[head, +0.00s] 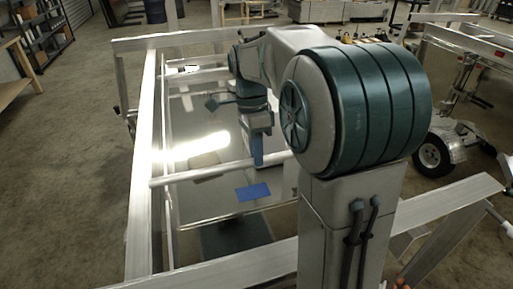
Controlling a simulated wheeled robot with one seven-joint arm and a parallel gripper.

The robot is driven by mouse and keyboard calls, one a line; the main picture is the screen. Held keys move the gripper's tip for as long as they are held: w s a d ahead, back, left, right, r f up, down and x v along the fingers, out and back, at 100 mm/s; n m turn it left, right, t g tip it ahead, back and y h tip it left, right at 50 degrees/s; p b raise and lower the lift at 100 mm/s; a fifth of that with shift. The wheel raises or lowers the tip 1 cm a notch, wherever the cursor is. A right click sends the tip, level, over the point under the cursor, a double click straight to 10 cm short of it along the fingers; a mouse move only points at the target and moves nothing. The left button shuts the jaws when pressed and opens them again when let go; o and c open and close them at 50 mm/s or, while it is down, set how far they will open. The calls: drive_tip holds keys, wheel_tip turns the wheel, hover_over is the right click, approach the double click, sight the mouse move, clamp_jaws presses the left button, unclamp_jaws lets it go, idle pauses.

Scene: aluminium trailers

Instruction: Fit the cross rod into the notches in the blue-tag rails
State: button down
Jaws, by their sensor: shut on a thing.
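The cross rod (205,171) is a pale metal bar lying across the middle of the aluminium trailer frame. Its left end is close to the long left rail (145,160); I cannot tell whether it touches. Its right end is hidden behind my arm. My gripper (257,158) points down and is shut on the rod toward its right part. A blue tag (253,191) shows below the gripper, nearer the camera. The notches are too small to make out, and the right rail is mostly hidden by my arm.
A thinner crossbar (205,72) spans the frame farther back. The near frame beam (225,262) crosses in front. Another trailer with a wheel (432,155) stands at right. A wooden bench (20,70) is at far left; the concrete floor left is clear.

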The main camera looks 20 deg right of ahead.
drive_tip(key=shift+f+b, duration=0.6)
drive_tip(key=shift+f, duration=0.7)
drive_tip(key=shift+p, duration=0.5)
idle(0.6)
drive_tip(key=shift+f+b, duration=1.5)
drive_tip(key=shift+f, duration=0.85)
drive_tip(key=c, duration=1.2)
unclamp_jaws()
drive_tip(key=shift+c, duration=0.2)
drive_tip(key=v, duration=1.4)
drive_tip(key=shift+f, duration=0.1)
